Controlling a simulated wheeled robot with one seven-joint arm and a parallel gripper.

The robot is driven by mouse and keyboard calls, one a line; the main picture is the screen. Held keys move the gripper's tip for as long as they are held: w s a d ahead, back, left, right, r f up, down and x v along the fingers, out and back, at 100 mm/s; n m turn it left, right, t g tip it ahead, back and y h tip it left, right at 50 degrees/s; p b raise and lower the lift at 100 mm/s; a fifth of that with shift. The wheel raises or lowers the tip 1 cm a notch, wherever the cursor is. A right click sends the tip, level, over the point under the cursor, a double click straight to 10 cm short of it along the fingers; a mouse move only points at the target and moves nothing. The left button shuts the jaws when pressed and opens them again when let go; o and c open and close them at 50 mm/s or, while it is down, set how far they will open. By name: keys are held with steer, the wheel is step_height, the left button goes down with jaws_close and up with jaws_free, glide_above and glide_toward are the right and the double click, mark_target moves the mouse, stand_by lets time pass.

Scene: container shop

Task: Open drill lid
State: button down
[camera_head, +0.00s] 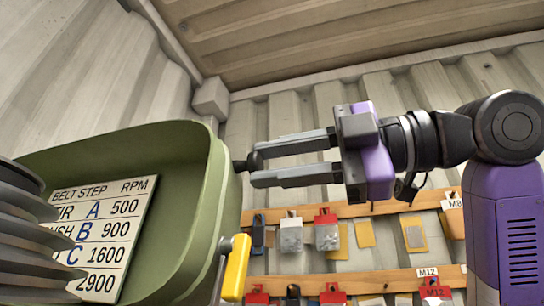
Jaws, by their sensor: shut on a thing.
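The green drill lid (188,165) fills the left of the view. It stands swung open, with its hollow inner side towards me and a belt-step speed chart (108,232) on that inner face. A small black knob (242,166) sticks out from its right edge. My gripper (252,165) reaches in from the right, its two grey fingers shut on the knob at their tips. The dark stepped pulley (28,235) of the drill shows at the lower left, in front of part of the lid.
A yellow handle (236,267) stands just below the knob, close to the lid's edge. Behind, wooden rails (375,209) on the corrugated wall (285,115) carry several small hanging items. The space above my gripper looks clear.

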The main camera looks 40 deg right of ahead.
stand_by(0.4)
steer(key=c, duration=1.1)
jaws_free()
steer(key=b+v, duration=0.2)
steer(key=v, duration=0.6)
